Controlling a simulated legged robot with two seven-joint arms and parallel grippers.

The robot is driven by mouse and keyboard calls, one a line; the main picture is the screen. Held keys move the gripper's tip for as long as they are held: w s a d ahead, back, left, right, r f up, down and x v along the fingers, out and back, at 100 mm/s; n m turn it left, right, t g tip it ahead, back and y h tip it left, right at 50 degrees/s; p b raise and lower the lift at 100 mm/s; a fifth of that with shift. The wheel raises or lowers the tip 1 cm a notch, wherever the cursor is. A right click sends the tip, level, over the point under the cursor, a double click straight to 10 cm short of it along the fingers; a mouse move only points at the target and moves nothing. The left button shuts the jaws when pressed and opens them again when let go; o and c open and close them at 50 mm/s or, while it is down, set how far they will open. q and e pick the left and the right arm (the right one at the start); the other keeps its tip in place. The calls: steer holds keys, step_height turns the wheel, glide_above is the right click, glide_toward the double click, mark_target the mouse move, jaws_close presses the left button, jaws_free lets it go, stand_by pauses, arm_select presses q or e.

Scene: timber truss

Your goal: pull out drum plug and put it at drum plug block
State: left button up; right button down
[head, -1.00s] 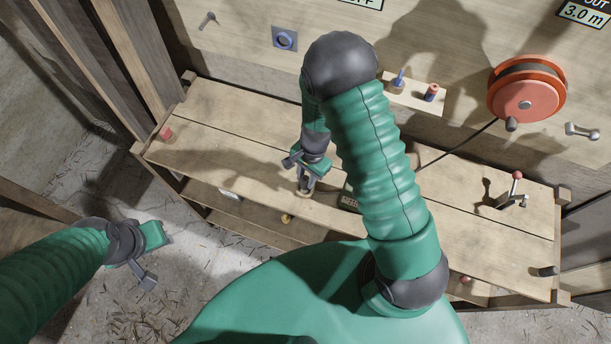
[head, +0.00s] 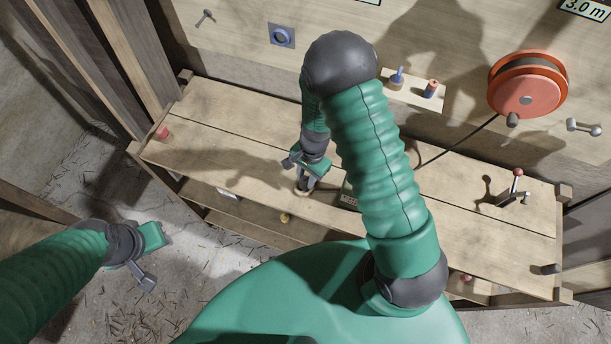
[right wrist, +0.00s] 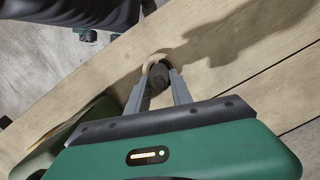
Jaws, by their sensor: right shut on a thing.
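My right gripper (head: 302,187) is low over the front half of the wooden bench, near its front edge. In the right wrist view its two grey fingers (right wrist: 158,90) are closed on a dark, rounded plug (right wrist: 158,74).
A red drum (head: 527,84) with a dark cable is on the back wall. A small shelf (head: 412,93) holds a blue and a red peg. A red-knobbed lever (head: 516,184) stands on the bench (head: 235,119) at right. The bench's left part is mostly clear.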

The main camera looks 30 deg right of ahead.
steer(key=shift+f+b, duration=0.45)
steer(key=shift+f, duration=0.1)
steer(key=c, duration=1.1)
jaws_free()
steer(key=shift+o, duration=0.2)
